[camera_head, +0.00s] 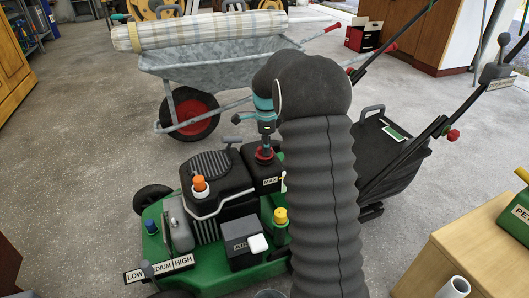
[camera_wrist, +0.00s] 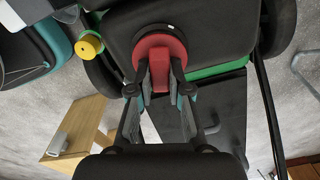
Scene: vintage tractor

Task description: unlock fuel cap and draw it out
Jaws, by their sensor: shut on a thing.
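The red fuel cap (camera_head: 264,153) sits on the black tank marked MAX (camera_head: 268,181) of a green lawn mower (camera_head: 205,270). In the wrist view the cap (camera_wrist: 153,38) is a round red disc with a raised bar. My gripper (camera_head: 265,128) reaches down to the cap from above. In the wrist view my gripper (camera_wrist: 160,88) has one finger on each side of the red bar and is shut on it. The cap appears seated on the tank; its underside is hidden. My dark arm covers part of the mower's right side.
An orange cap (camera_head: 199,183) and a yellow cap (camera_head: 280,216) stand on the mower close by. A grey wheelbarrow (camera_head: 215,63) is behind it. The black grass box (camera_head: 390,155) and handlebars are at the right. A wooden bench (camera_head: 465,245) stands at front right.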

